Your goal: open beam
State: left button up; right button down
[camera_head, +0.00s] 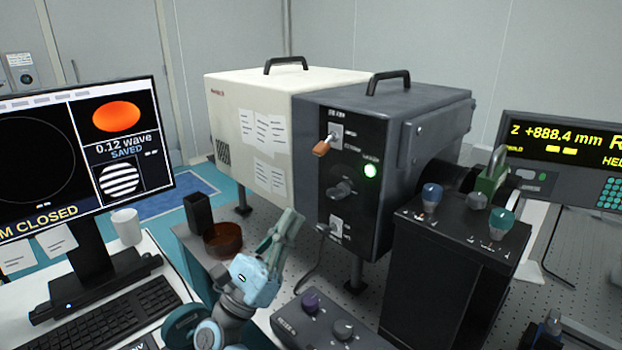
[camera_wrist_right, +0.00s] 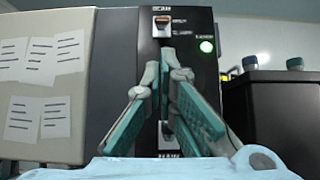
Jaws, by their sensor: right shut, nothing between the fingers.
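The dark instrument box (camera_head: 420,130) carries a toggle lever with an orange handle (camera_head: 322,148) at the top of its front panel; the handle sticks out toward the lower left. In the wrist view the orange handle (camera_wrist_right: 162,20) is above my fingertips. A green lamp (camera_head: 370,170) is lit beside it. The monitor (camera_head: 40,165) shows "M CLOSED", its start cut off. My right gripper (camera_head: 290,220) is in front of the box, below the lever and apart from it. In the wrist view the right gripper (camera_wrist_right: 168,62) is shut and empty, pointing at the panel. My left gripper is not in view.
A dark knob (camera_head: 341,190) and a lower switch (camera_head: 336,227) share the panel. A cream box (camera_head: 245,95) adjoins at left. A knob box (camera_head: 335,325), a brown bowl (camera_head: 223,240) and a black stand (camera_head: 440,270) with knobs are nearby. A keyboard (camera_head: 110,320) lies left.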

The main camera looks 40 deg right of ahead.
aim_at(321, 149)
jog(key=p+x, duration=0.2)
jog(key=x, duration=0.7)
jog(key=shift+w+d+r+p, duration=0.15)
jog(key=shift+d+r+p, duration=0.15)
jog(key=shift+p, duration=0.1)
jog(key=shift+a+r+y+p, duration=0.15)
jog(key=shift+a+y+p, duration=0.05)
jog(key=shift+y+p, duration=0.15)
jog(key=shift+a+r+y+p, duration=0.15)
jog(key=shift+y+p, duration=0.1)
jog(key=shift+p, duration=0.2)
